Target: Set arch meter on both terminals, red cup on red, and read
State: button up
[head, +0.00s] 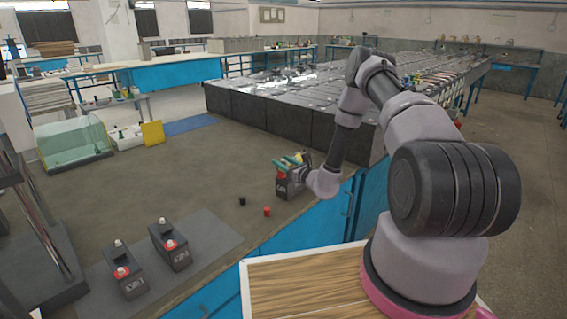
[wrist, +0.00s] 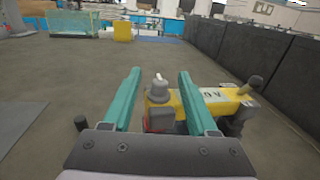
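The yellow arch meter (wrist: 222,100) shows in the wrist view, partly behind my right finger. A grey knob with a white tip (wrist: 158,90) stands up between my teal fingers. A red part (wrist: 160,120) shows below it, and a dark cup-like part (wrist: 236,122) at the right end. My gripper (wrist: 159,80) is open around the knob, with gaps on both sides. In the head view my gripper (head: 291,161) is over a dark battery-like block (head: 289,187), with a bit of yellow at its top. Whether the cups sit on its terminals cannot be told.
Two dark batteries (head: 128,282) (head: 178,258) with red and grey terminals stand on a grey mat (head: 203,235) at lower left. A red cap (head: 267,211) and a black cap (head: 242,201) lie on the bench. A glass tank (head: 75,143) stands behind; mid-bench is clear.

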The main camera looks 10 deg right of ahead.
jog(key=v, duration=1)
jog(key=shift+s+d, duration=0.15)
jog(key=shift+s, duration=0.2)
jog(key=shift+f, duration=0.1)
